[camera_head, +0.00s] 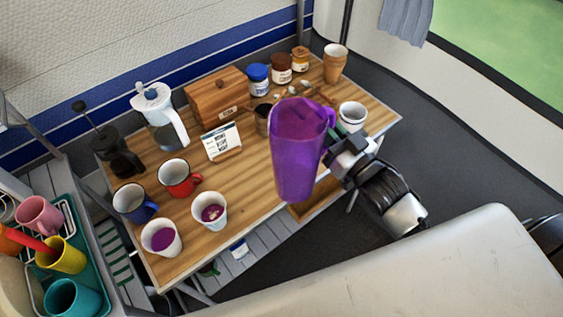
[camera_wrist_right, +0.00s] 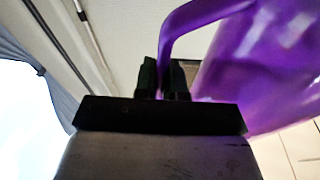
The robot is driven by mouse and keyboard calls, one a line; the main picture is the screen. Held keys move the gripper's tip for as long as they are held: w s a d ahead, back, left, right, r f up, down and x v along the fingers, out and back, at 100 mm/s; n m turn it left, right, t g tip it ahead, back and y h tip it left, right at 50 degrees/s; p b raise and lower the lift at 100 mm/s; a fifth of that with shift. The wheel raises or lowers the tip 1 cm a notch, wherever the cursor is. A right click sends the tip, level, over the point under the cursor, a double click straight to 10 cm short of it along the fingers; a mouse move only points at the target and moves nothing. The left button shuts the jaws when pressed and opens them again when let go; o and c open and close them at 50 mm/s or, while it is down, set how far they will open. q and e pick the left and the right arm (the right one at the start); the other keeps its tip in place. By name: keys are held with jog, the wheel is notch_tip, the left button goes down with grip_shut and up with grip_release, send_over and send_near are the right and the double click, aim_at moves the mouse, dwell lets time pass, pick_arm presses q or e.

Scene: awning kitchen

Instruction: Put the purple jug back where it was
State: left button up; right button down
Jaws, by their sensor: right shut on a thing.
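The purple jug (camera_head: 297,155) is translucent and upright, held up in front of the wooden table (camera_head: 246,178) in the head view. My right gripper (camera_head: 336,145) is shut on its handle at the jug's right side. In the right wrist view the fingers (camera_wrist_right: 163,80) close on the purple handle (camera_wrist_right: 180,32), with the jug body (camera_wrist_right: 265,65) to the right. The jug hides part of the table and its near right edge. My left gripper is not in view.
White cups with purple contents (camera_head: 161,238) (camera_head: 209,211), a red mug (camera_head: 177,178) and a blue mug (camera_head: 135,202) stand at the table's left. A white cup (camera_head: 352,116), jars (camera_head: 281,68) and a wooden box (camera_head: 216,96) stand farther back. The table's middle has bare room.

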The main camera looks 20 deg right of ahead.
aim_at(306, 127)
jog(key=shift+w+a+r, duration=0.1)
jog(key=shift+a+r, duration=0.1)
jog(key=w+a+f, duration=0.1)
jog(key=w, duration=0.1)
jog(key=w+a+f, duration=0.1)
jog(key=a, duration=0.1)
jog(key=shift+w+a+f+p, duration=0.1)
jog(key=shift+w+p, duration=0.25)
jog(key=shift+w, duration=0.05)
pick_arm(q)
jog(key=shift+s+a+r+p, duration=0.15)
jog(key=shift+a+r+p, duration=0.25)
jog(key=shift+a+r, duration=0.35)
pick_arm(e)
jog(key=w+a+f, duration=0.2)
jog(key=w+f, duration=0.4)
jog(key=f, duration=0.2)
jog(key=shift+a+f, duration=0.15)
jog(key=shift+a, duration=0.25)
jog(key=shift+f, duration=0.15)
jog(key=c, duration=1.2)
grip_release()
jog(key=shift+s, duration=0.1)
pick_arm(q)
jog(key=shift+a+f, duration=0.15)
